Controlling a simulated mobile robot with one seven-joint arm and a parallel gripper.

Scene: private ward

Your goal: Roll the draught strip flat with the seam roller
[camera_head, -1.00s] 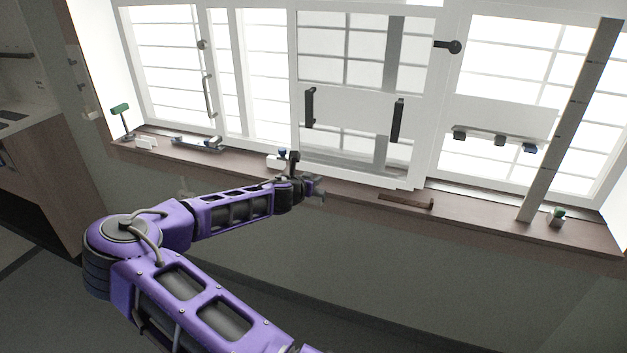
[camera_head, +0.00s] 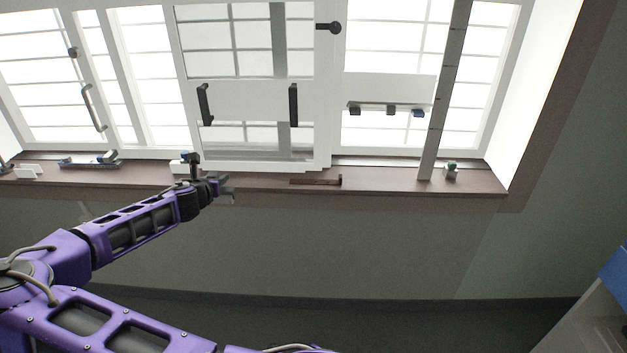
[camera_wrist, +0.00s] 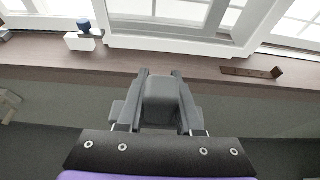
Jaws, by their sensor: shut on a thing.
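My gripper (camera_head: 222,187) is in front of the window sill, below the middle sash. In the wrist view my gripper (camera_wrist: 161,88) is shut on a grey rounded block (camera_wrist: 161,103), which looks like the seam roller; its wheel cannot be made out. A thin brown strip (camera_head: 316,181) with a raised right end lies on the sill to the right of my gripper, apart from it. It also shows in the wrist view (camera_wrist: 248,72). It may be the draught strip, but I cannot tell for sure.
The brown sill (camera_head: 385,184) runs below the windows. A white block with a blue top (camera_wrist: 82,40) stands left of my gripper. The middle sash has two black handles (camera_head: 205,104).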

